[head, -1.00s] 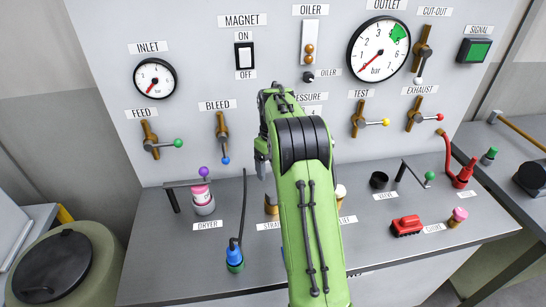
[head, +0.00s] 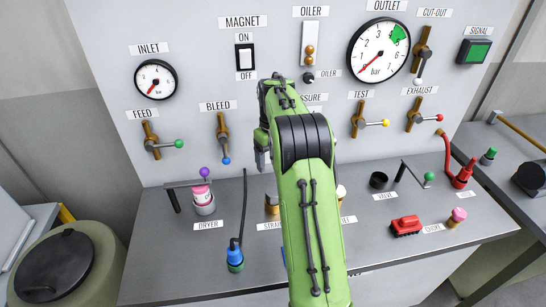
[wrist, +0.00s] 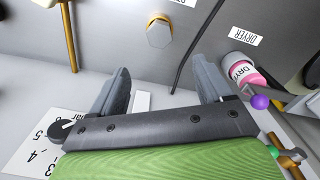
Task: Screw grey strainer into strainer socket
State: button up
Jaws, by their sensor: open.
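My gripper (head: 262,163) hangs above the bench in front of the panel, partly hidden by my arm. In the wrist view its two dark fingers (wrist: 162,72) are apart with nothing between them. I cannot tell whether this fitting is the strainer socket.
The pink dryer piece (head: 201,194) stands left of the fitting, also at right in the wrist view (wrist: 240,70). A blue-and-green fitting with a thin black hose (head: 235,255) stands at the front left. A red block (head: 406,226) and red hose fitting (head: 463,174) are to the right.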

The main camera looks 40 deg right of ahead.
aim_at(272, 194)
jog(key=f+m+p, duration=0.1)
jog(key=f+m, duration=0.2)
jog(key=f, duration=0.2)
jog(key=f+m+p, duration=0.2)
jog(key=f+m, duration=0.2)
jog(key=f, duration=0.1)
jog(key=f+m+p, duration=0.2)
jog(key=f+m, duration=0.2)
jog(key=f, duration=0.1)
jog(key=shift+s+a, duration=0.2)
jog(key=shift+a, duration=0.1)
